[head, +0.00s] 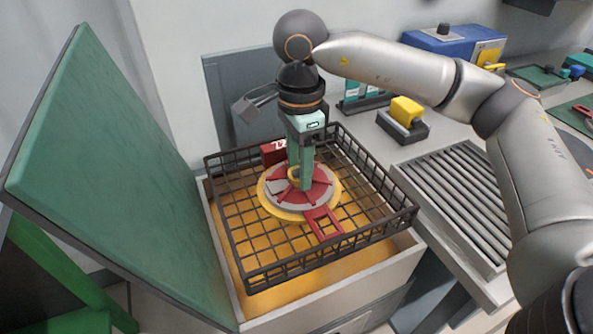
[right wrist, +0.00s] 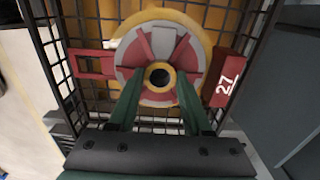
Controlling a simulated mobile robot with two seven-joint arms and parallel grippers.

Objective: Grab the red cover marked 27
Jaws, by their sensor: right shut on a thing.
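The red cover (head: 318,191) is a round red and grey disc with a yellow ring handle at its centre, a red tab marked 27 and a red frame-like tab opposite. It lies in the black wire basket (head: 262,267). The right wrist view shows the cover (right wrist: 138,52) with the 27 tab (right wrist: 226,80) at the right. My right gripper (head: 300,185) points down over the centre. Its green fingers (right wrist: 159,90) stand on either side of the yellow ring and are shut on it. A yellow disc (head: 272,212) shows under the cover. My left gripper is not in view.
The basket stands in an open bin with a raised green lid (head: 95,180) at the left. A ribbed roller conveyor (head: 455,190) is at the right. A yellow block (head: 405,110) on a black base and a blue machine (head: 440,45) stand on the counter behind.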

